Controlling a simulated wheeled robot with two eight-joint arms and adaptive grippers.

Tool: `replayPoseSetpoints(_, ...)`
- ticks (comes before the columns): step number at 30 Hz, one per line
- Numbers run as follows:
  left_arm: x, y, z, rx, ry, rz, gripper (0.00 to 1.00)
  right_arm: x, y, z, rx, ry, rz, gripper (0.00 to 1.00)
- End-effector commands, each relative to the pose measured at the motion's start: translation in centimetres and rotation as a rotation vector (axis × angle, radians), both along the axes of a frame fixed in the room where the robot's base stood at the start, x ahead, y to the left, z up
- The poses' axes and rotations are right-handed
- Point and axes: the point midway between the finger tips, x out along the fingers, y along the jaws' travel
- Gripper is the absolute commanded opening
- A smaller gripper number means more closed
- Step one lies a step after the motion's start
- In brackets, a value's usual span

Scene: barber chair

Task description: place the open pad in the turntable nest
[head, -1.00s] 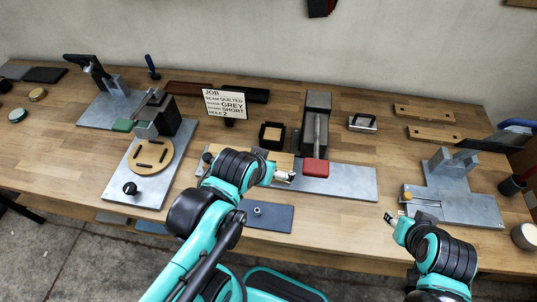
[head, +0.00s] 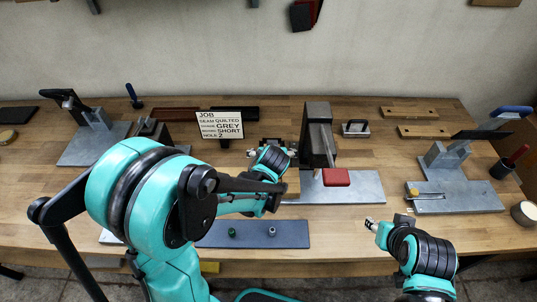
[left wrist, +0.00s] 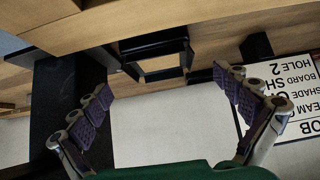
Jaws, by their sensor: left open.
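A black square frame (left wrist: 185,52) with a tan middle lies ahead of my left gripper (left wrist: 154,72) in the left wrist view; I cannot tell whether it is the open pad. My left gripper's fingers are spread, with nothing visible between the tips. In the head view my left gripper (head: 270,150) is over the bench, left of the dark press column (head: 318,135). The turntable nest is hidden behind my left arm. A dark green shape (left wrist: 195,172) fills the bottom of the wrist view; I cannot tell what it is. My right gripper (head: 371,224) is near the front edge, its jaws unclear.
The job card (head: 220,124) stands left of my left gripper. A red block (head: 336,177) juts from the press. A blue-grey mat (head: 290,236) with small knobs lies in front. A grey metal fixture (head: 455,190) stands at right.

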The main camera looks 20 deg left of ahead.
Motion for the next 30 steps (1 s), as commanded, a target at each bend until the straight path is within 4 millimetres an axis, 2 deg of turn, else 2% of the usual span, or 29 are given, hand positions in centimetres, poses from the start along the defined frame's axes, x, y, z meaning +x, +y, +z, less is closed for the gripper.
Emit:
replayPoseSetpoints(12, 3.6, 1.0, -4.7, 0.0, 0.001, 0.001, 1.0, 0.0, 0.0, -3.0, 0.0, 0.0, 0.0, 0.4)
replayPoseSetpoints(16, 4.4, 1.3, -5.3, 0.0, 0.001, 0.001, 1.0, 0.0, 0.0, -3.3, 0.0, 0.0, 0.0, 0.4)
replayPoseSetpoints(23, 4.6, 1.3, -5.3, 0.0, 0.001, 0.0, 1.0, 0.0, 0.0, -3.2, 0.0, 0.0, 0.0, 0.4)
replayPoseSetpoints(26, 4.6, 1.3, -5.3, 0.0, 0.001, 0.0, 0.79, 0.0, 0.0, -3.2, 0.0, 0.0, 0.0, 0.4)
replayPoseSetpoints(30, 4.5, 1.3, -5.3, 0.0, 0.001, 0.0, 0.42, 0.0, 0.0, -3.2, 0.0, 0.0, 0.0, 0.4)
